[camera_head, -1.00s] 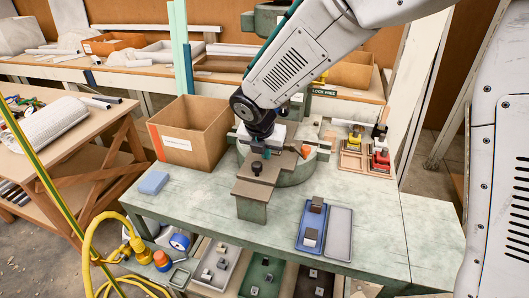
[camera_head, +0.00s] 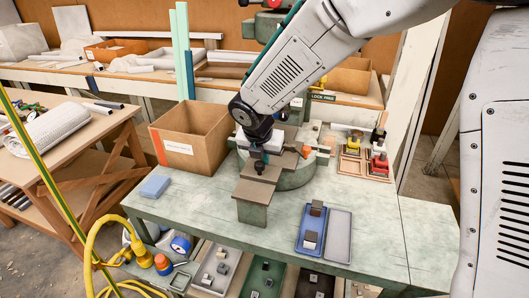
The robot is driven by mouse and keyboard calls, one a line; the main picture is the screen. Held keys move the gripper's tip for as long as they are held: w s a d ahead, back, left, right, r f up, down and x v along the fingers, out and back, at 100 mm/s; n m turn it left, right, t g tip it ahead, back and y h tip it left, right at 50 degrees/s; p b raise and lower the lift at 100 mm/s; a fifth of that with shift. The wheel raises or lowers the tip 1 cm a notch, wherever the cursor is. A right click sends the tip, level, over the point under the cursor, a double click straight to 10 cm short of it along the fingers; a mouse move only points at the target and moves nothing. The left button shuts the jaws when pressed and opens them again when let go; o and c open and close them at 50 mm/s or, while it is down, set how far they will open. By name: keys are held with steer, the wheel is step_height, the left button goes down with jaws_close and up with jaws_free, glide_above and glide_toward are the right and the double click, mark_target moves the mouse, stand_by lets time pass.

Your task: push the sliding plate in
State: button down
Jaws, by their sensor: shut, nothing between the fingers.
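The sliding plate (camera_head: 254,190) is a flat brown plate on the front of the fly press (camera_head: 291,177), sticking out toward me over a grey-green support block (camera_head: 251,214). A small dark knob stands on the plate. My gripper (camera_head: 259,167) is shut and points down at the knob's place, over the back part of the plate. The gripper tip and the knob overlap in the picture, so I cannot tell whether they touch. My arm hides much of the press behind.
A cardboard box (camera_head: 189,140) stands left of the press. A blue block (camera_head: 154,187) lies at the bench's left. Blue (camera_head: 312,229) and grey (camera_head: 338,236) trays lie at the front right, the blue one holding small blocks. Wooden holders (camera_head: 366,163) stand at the back right.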

steer(key=r, duration=0.2)
steer(key=s+r, duration=0.1)
steer(key=r, duration=0.1)
steer(key=shift+s+d, duration=0.1)
steer(key=shift+d, duration=0.15)
steer(key=v, duration=0.5)
steer(key=shift+s+a+r, duration=0.1)
steer(key=shift+s+a, duration=0.05)
steer(key=shift+a, duration=0.25)
steer(key=s+a+n, duration=0.1)
steer(key=s+a, duration=0.3)
steer(key=s, duration=0.6)
steer(key=m, duration=0.1)
glide_toward(264, 186)
steer(key=f, duration=0.1)
steer(key=s+f, duration=0.1)
steer(key=f, duration=0.3)
steer(key=shift+s+a, duration=0.3)
steer(key=w, duration=0.2)
steer(key=w+d, duration=0.1)
steer(key=shift+f, duration=0.25)
steer(key=shift+w+d, duration=0.2)
steer(key=shift+w, duration=0.3)
